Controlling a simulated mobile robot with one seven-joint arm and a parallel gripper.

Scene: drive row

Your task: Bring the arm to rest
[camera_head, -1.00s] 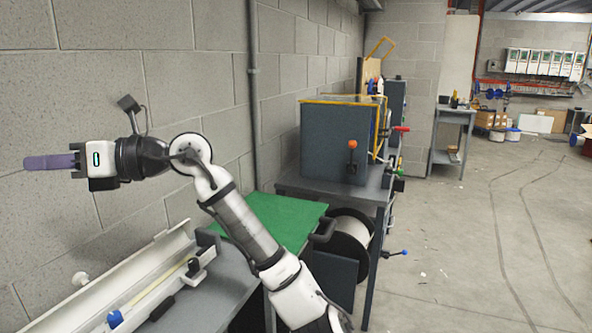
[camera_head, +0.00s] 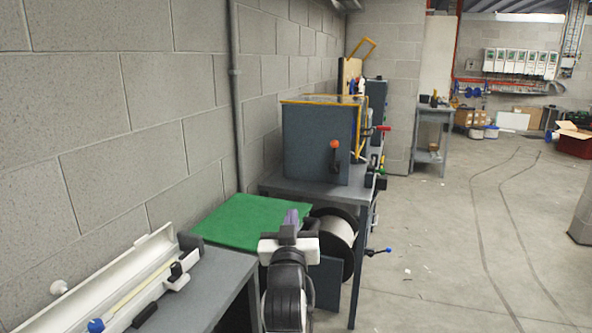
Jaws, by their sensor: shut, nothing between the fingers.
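My gripper (camera_head: 291,216) is at the lower middle of the head view, low and pointing away from me. Its purple fingers are together with nothing between them. Behind it in the picture are the green mat (camera_head: 236,222) and the dark workbench with the grey box. My arm is folded low below the gripper, with only its end part showing at the bottom edge.
A grey bench (camera_head: 212,286) with a long white open case (camera_head: 95,292) stands at left. A dark box (camera_head: 311,142) with an orange-knobbed lever stands on a table beyond. A white reel (camera_head: 337,238) sits below that table.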

